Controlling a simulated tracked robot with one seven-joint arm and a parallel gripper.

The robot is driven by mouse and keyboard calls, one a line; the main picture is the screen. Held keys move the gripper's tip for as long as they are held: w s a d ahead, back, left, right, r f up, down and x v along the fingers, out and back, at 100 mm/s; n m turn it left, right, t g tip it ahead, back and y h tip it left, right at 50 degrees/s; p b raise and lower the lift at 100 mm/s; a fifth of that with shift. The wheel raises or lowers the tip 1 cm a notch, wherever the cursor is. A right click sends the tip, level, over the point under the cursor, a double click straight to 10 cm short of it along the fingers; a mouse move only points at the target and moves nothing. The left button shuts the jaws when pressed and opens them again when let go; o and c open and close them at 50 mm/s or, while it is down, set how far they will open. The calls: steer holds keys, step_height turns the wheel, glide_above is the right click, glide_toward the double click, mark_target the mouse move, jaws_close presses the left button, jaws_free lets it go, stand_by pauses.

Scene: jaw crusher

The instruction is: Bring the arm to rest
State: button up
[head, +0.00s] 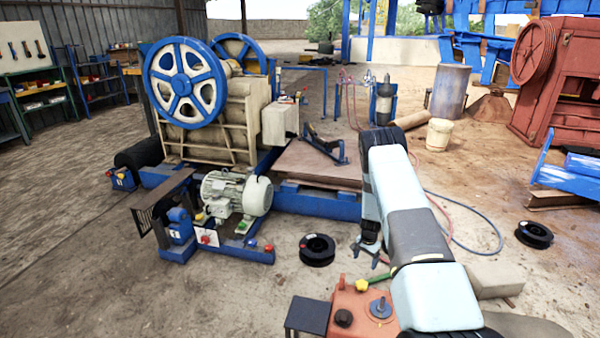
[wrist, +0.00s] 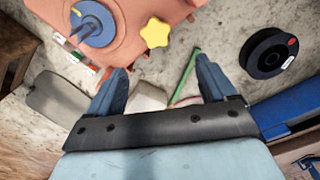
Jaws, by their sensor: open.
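My arm shows in the head view as light blue and dark grey links. It rises from the bottom right, bends at the top and points down. My gripper (head: 371,257) hangs above the ground just behind the orange-red box (head: 355,310). In the wrist view my gripper (wrist: 160,80) has its two blue-grey fingers wide apart with nothing held between them. The orange-red box, with a yellow star-shaped knob (wrist: 155,32) and a blue round knob (wrist: 92,24), lies beyond the left finger in the wrist view.
The jaw crusher (head: 205,110) with blue flywheels stands at left, its grey motor (head: 237,192) in front. A black spool (head: 317,249) lies on the ground left of my gripper. A pale block (head: 490,280) and another black spool (head: 534,234) lie at right.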

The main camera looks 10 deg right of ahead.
steer(key=w+a+r+n+t, duration=0.1)
steer(key=a+r, duration=0.1)
steer(key=r, duration=1.1)
steer(key=w+a+r+n, duration=0.1)
steer(key=a+r, duration=0.2)
steer(key=r, duration=0.9)
steer(key=s+a+r+n+t, duration=0.1)
steer(key=s+a+r, duration=0.15)
steer(key=r, duration=0.55)
steer(key=s+a+r+n, duration=0.1)
steer(key=s+r, duration=0.2)
steer(key=r, duration=0.4)
steer(key=s+a+r+n+t, duration=0.1)
steer(key=s+a+r, duration=0.15)
steer(key=r, duration=0.55)
steer(key=s+a+r+n+t, duration=0.1)
steer(key=s+a+r+n, duration=0.25)
steer(key=s+r, duration=1.3)
steer(key=s+a+r+n+t, duration=0.1)
steer(key=s+a+n, duration=0.1)
steer(key=s, duration=1.9)
steer(key=shift+s+a+t, duration=0.3)
steer(key=shift+s+a, duration=0.05)
steer(key=shift+a, duration=0.15)
